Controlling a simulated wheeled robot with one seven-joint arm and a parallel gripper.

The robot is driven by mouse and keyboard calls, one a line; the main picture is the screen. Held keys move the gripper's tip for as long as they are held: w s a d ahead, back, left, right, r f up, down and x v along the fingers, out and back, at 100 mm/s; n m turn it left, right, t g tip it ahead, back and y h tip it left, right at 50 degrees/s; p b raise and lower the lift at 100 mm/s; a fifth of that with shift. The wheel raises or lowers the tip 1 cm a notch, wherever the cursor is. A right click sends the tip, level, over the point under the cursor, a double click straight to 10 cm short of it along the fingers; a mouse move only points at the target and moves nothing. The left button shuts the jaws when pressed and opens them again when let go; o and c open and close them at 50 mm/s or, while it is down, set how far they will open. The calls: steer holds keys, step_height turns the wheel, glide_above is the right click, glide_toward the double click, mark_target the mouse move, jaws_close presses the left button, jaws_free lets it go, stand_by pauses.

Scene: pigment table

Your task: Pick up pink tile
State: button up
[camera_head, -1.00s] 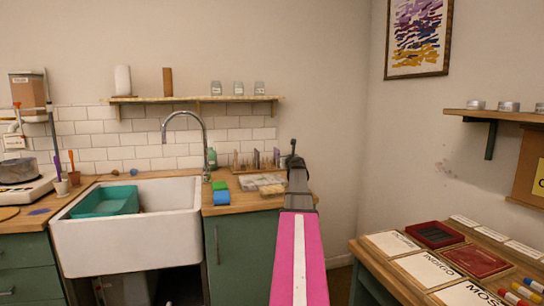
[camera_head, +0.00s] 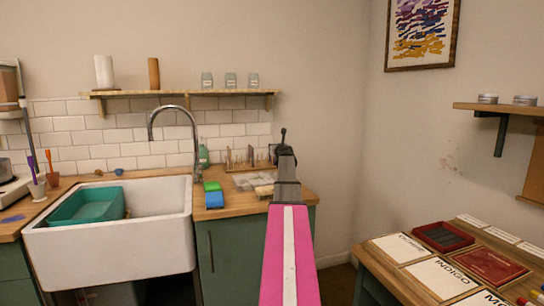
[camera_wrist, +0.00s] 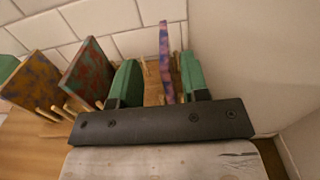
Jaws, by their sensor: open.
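A thin pink and purple marbled tile (camera_wrist: 164,50) stands on edge in a wooden peg rack (camera_wrist: 72,112), seen nearly edge-on in the wrist view. My gripper (camera_wrist: 159,66) is open, with one green finger on each side of the tile. The tile is nearer the right finger; I see a narrow gap there and a wider one on the left. The tile's lower end is partly hidden by my gripper's dark bar. In the head view my gripper (camera_head: 283,148) is at the rack on the counter's right end, and the tile cannot be made out.
A red-green tile (camera_wrist: 86,74) and a yellow-purple tile (camera_wrist: 35,80) stand left of my gripper in the rack. Tiled wall is close behind, and a plain wall is close on the right. The sink (camera_head: 115,240), tap (camera_head: 196,140) and sponges (camera_head: 214,200) are left along the counter.

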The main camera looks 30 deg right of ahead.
steer(key=x, duration=0.5)
steer(key=shift+s+d+f, duration=0.1)
steer(key=shift+d+f, duration=0.05)
steer(key=shift+d, duration=0.05)
jaws_close()
step_height(320, 180, up, 10)
stand_by(0.4)
